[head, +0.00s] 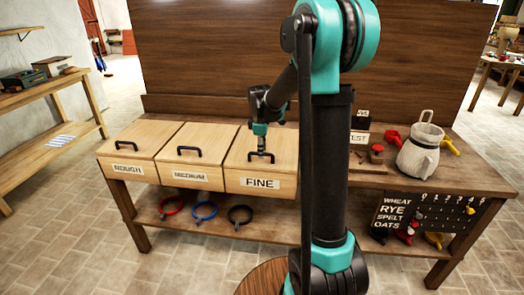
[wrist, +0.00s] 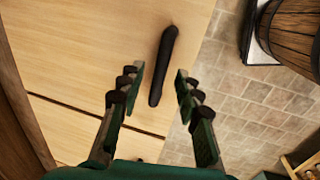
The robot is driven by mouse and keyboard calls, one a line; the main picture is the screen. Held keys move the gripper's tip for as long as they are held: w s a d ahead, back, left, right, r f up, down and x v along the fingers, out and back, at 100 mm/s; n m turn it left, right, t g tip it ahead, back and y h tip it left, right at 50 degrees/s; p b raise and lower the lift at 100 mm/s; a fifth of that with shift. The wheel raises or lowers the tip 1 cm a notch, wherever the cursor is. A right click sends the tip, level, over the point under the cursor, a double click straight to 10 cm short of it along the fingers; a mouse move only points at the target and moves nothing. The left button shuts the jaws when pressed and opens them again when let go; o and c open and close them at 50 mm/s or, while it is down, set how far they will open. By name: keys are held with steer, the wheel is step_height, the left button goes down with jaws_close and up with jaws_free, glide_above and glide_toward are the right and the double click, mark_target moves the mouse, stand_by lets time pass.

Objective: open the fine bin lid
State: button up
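The fine bin (head: 262,184) is the right-hand one of three wooden bins on the bench, with a white FINE label. Its pale wooden lid (head: 282,143) lies shut, level with its neighbours. A black bar handle (head: 261,158) is on the lid; in the wrist view the handle (wrist: 163,65) shows as a dark bar between my fingers. My gripper (head: 260,146) points down over the handle. In the wrist view my gripper (wrist: 160,82) is open, one finger on each side of the bar. I cannot tell whether the fingers touch it.
The medium bin (head: 193,176) and rough bin (head: 128,168) stand to the left, lids shut. A white jug (head: 421,150) and small red items stand on the bench's right. Coloured rings (head: 205,211) are below. A tall wooden back panel (head: 200,50) rises behind.

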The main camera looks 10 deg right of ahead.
steer(key=shift+f, duration=0.25)
steer(key=shift+c, duration=0.5)
jaws_close()
